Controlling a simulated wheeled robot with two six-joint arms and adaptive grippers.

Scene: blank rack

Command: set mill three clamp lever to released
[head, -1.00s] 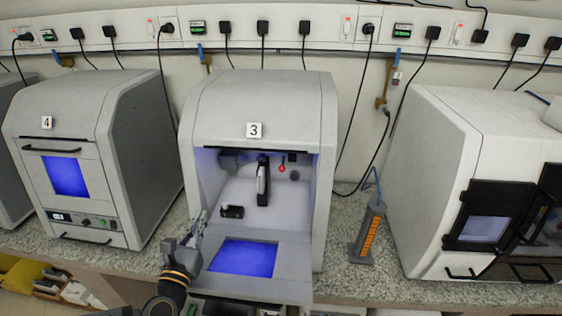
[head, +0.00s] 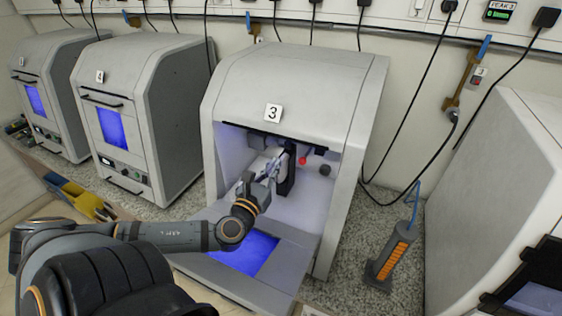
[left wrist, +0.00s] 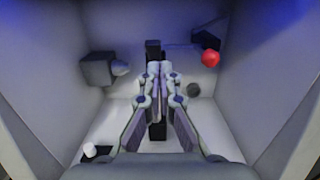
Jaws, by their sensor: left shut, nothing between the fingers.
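Mill three (head: 290,85) is the light grey cabinet marked 3, with its front open. My left gripper (head: 274,163) is inside its chamber, shut and empty, in front of a black upright part (head: 287,172). In the left wrist view, the shut fingers (left wrist: 157,70) cover the middle of this black upright part (left wrist: 153,48). A red ball knob (left wrist: 210,58) is on the back wall, right of and apart from the fingertips; it also shows in the head view (head: 303,161). It may be the clamp lever's end; its setting is unclear. My right gripper is not in view.
A grey block with a nozzle (left wrist: 98,69) is at the chamber's left. A dark round knob (left wrist: 193,90) sits below the red one. The lowered door (head: 290,245) lies under my arm. An orange-fronted grey stand (head: 390,262) is on the counter at right.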

